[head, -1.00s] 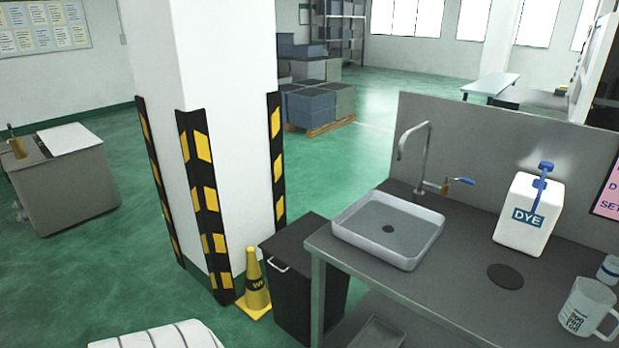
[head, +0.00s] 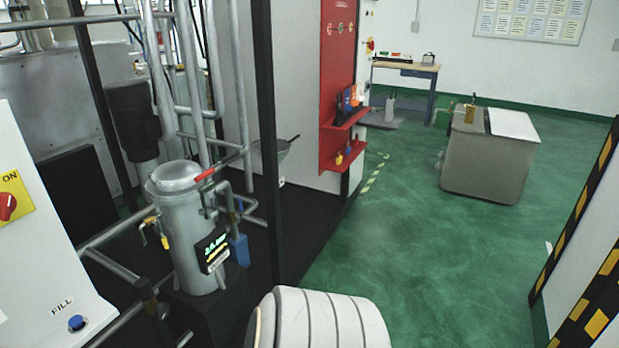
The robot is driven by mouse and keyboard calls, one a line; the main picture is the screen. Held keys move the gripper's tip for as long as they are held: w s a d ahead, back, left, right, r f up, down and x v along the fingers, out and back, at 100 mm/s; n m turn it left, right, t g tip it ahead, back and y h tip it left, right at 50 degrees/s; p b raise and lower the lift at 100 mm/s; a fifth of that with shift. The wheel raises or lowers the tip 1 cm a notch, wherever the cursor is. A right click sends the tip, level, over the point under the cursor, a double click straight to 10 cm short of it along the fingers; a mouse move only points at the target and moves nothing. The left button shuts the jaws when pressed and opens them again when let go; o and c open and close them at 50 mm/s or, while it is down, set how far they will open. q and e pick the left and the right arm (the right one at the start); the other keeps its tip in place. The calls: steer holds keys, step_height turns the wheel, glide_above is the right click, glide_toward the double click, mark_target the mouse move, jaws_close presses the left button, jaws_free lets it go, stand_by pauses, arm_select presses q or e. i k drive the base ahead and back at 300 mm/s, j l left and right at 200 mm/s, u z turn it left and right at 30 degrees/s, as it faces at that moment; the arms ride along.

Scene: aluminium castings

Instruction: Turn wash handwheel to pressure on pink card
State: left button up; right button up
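No handwheel can be made out for certain in the head view. A grey cylindrical vessel (head: 190,235) stands left of centre among pipes. A small dark display (head: 213,249) with green and yellow characters, too small to read surely, is on its front. A red lever handle (head: 204,175) is on the pipe above it, and a small yellow handle (head: 165,242) is at its left. The pink card is not in this view. Neither of my grippers is in view.
A white panel with a red knob on a yellow ON plate (head: 8,203) and a blue FILL button (head: 76,323) is at the left. A red tool board (head: 338,80) stands behind a dark post (head: 268,140). A grey cabinet (head: 485,160) stands right; green floor between is clear.

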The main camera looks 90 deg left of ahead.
mark_target(161, 311)
steer(key=u, duration=3.55)
